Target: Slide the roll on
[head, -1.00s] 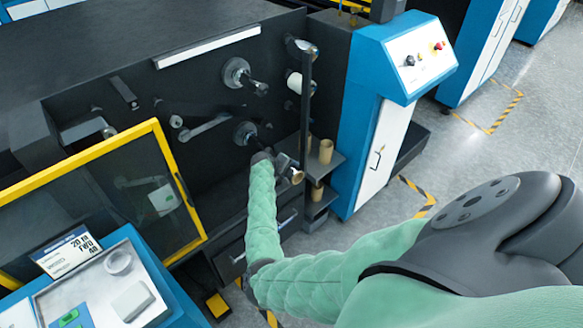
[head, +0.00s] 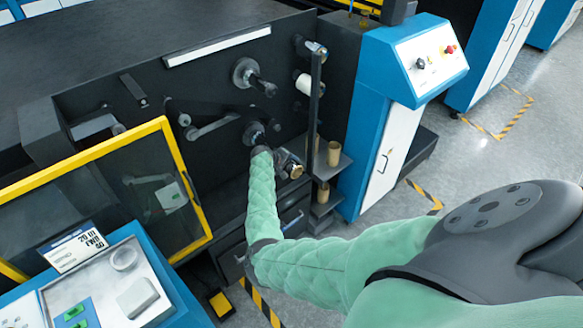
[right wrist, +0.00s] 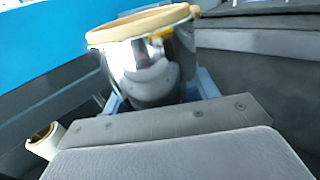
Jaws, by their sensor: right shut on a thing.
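My right gripper (head: 285,160) is shut on a roll (head: 296,171), whose tan core end shows in the head view. In the right wrist view the roll (right wrist: 150,70) is shiny silver with a tan ring at its top, held between the fingers of the gripper (right wrist: 160,100). On the dark machine face, an upper shaft (head: 262,86) and a lower shaft (head: 254,134) stick out from round hubs. The held roll is below and right of the lower shaft and looks apart from it. My forearm and wrist hide part of the area below that shaft. My left gripper is not in view.
A dark upright post (head: 314,110) stands close right of the gripper. A shelf (head: 340,168) there holds tan cores (head: 334,152). A white roll (head: 304,84) sits above. A blue control cabinet (head: 385,80) is to the right, a yellow-framed guard (head: 185,180) to the left.

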